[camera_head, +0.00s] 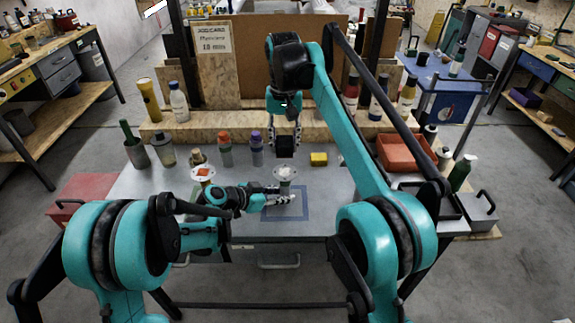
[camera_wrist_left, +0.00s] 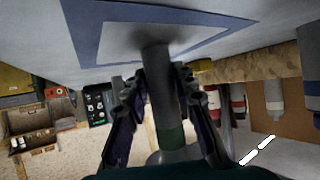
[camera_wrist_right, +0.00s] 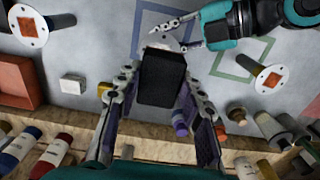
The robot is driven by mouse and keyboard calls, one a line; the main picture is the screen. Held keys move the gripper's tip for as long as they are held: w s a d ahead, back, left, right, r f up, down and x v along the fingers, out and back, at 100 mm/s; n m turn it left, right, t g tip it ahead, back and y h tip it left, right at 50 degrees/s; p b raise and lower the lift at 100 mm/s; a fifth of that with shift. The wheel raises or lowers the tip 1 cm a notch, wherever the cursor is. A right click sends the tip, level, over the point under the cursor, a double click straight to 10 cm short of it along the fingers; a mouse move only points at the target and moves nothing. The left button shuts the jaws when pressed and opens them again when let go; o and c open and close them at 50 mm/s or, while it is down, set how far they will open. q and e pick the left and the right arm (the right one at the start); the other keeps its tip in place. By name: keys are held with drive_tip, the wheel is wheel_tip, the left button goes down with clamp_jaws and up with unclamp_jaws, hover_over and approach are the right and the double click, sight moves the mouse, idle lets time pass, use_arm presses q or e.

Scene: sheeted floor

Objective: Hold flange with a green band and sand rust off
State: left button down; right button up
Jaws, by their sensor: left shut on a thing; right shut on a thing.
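The flange (camera_head: 284,172) with the green band (camera_wrist_left: 172,138) stands upright on the bench inside a blue square outline (camera_head: 303,215). My left gripper (camera_head: 280,200) is shut on its stem; in the left wrist view the fingers (camera_wrist_left: 158,88) lie on both sides of it. My right gripper (camera_head: 285,128) is shut on a black block (camera_head: 284,147), held just above the flange with a small gap in the head view. The block also shows in the right wrist view (camera_wrist_right: 162,77), covering part of the flange's pale disc (camera_wrist_right: 165,43). Rust on this disc cannot be made out.
Another flange (camera_head: 203,173) with a rust-coloured patch stands to the left; a similar one (camera_wrist_right: 28,25) shows in the right wrist view. A yellow block (camera_head: 319,159) and red bin (camera_head: 400,155) are to the right. Bottles and spray cans (camera_head: 225,150) line the back.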

sight(292, 173)
drive_tip(key=shift+a, duration=1.05)
drive_tip(key=shift+f, duration=2.85)
drive_tip(key=shift+d+f, duration=0.35)
drive_tip(key=shift+f, duration=0.3)
drive_tip(key=shift+d+f, duration=0.35)
drive_tip(key=shift+f, duration=0.25)
drive_tip(key=shift+c, duration=0.4)
drive_tip(key=shift+d+f, duration=0.1)
drive_tip(key=shift+d, duration=1.25)
drive_tip(key=a, duration=0.4)
drive_tip(key=shift+r, duration=4.2)
use_arm(q)
drive_tip(key=c, duration=1.2)
unclamp_jaws()
